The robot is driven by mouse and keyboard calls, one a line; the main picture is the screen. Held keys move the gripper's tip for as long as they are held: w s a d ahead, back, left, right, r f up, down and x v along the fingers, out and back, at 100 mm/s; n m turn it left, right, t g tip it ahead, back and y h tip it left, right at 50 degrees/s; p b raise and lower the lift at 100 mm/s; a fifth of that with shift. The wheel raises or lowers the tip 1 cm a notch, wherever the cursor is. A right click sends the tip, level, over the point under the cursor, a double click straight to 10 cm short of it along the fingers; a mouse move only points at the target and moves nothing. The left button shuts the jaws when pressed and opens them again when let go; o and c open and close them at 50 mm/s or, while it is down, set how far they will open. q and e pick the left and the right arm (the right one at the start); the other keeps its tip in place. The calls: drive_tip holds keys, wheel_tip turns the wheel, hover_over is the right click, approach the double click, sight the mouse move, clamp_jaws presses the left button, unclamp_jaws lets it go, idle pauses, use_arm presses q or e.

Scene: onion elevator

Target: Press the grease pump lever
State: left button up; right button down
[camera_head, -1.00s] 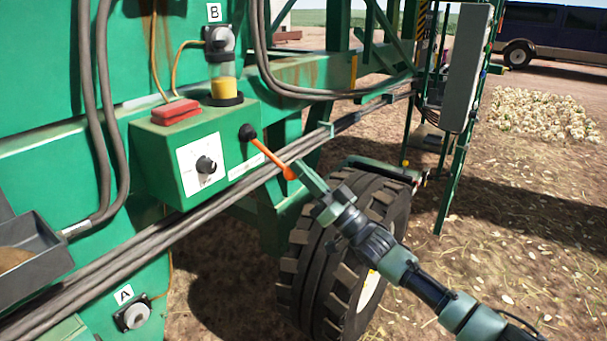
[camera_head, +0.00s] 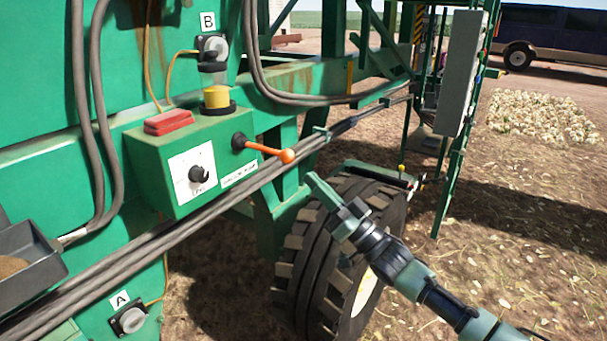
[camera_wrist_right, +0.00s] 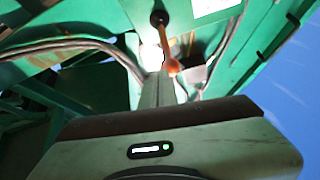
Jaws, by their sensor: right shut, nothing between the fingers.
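The grease pump lever (camera_head: 267,151) is an orange rod with a rounded orange tip and a black pivot, on the right side of a green pump box (camera_head: 152,165). It points right and slightly down. My right gripper (camera_head: 314,179) is shut and empty, below and to the right of the lever tip, with a visible gap in the head view. In the right wrist view the lever tip (camera_wrist_right: 172,67) appears close beside the upper end of my shut fingers (camera_wrist_right: 160,82). My left gripper is not in view.
A clear cylinder with yellow grease (camera_head: 217,97) and a red block (camera_head: 173,122) sit on the box. A dial (camera_head: 198,173) is on its front. Grey hoses (camera_head: 170,232) run beneath it. A large tyre (camera_head: 335,250) stands under my right gripper. Open ground lies right.

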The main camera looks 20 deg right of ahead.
drive_tip(key=v, duration=0.4)
drive_tip(key=shift+s+f+b, duration=0.1)
drive_tip(key=shift+f+b, duration=0.15)
drive_tip(key=shift+b, duration=0.1)
idle(0.9)
